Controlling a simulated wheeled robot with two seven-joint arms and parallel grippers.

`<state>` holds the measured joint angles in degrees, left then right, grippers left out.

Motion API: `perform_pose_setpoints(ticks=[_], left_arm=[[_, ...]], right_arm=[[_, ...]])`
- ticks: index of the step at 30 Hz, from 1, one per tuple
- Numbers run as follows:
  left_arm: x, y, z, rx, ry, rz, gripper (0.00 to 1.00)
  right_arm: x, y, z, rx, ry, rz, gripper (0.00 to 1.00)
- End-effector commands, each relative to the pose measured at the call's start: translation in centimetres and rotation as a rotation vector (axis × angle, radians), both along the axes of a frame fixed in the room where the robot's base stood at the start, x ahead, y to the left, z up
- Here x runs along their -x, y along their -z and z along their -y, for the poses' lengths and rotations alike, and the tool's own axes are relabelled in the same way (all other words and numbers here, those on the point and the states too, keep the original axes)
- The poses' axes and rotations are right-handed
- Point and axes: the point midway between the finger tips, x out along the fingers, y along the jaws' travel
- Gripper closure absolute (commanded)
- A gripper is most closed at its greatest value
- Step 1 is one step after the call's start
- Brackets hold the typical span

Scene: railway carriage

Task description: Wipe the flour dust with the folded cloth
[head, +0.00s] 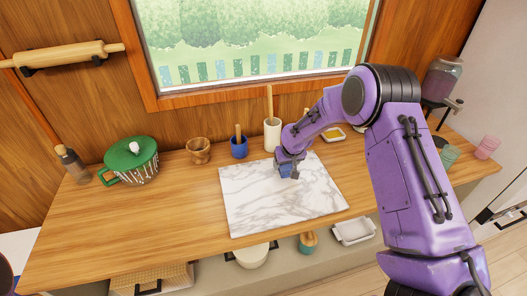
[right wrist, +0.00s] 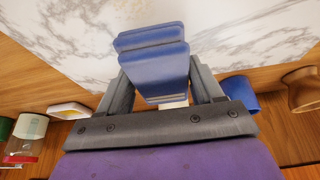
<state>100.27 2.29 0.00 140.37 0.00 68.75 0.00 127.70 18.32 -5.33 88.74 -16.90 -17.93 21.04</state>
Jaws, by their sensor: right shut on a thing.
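My right gripper (head: 288,163) is shut on the folded cloth (head: 287,172), a blue folded block. In the right wrist view the cloth (right wrist: 152,58) sticks out between the two fingers, over the marble. The white marble slab (head: 255,210) with grey veins lies on the wooden counter, and the gripper is over its back middle part. I cannot tell whether the cloth touches the slab. My left gripper is in neither view.
Behind the slab stand a blue pot (head: 239,151), a white crock (head: 272,139) and a wooden mortar (head: 198,152). A green-lidded pot (head: 131,161) and a bottle (head: 72,165) are at left. A yellow dish (head: 333,135) is behind my right arm. The counter's left front is clear.

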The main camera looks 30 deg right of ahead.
Motion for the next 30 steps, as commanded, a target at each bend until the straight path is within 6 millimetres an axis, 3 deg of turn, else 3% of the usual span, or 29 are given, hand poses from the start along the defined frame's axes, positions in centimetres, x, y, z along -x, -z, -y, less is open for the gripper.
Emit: perform_pose_setpoints(ticks=[3, 15, 30], left_arm=[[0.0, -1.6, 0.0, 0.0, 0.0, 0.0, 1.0], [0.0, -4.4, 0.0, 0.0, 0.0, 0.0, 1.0], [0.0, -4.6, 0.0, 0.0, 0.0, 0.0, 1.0]], right_arm=[[0.0, -1.7, 0.0, 0.0, 0.0, 0.001, 0.59], [0.0, -4.8, 0.0, 0.001, 0.001, 0.0, 0.59], [0.0, -5.2, 0.0, 0.001, 0.001, 0.0, 0.59]])
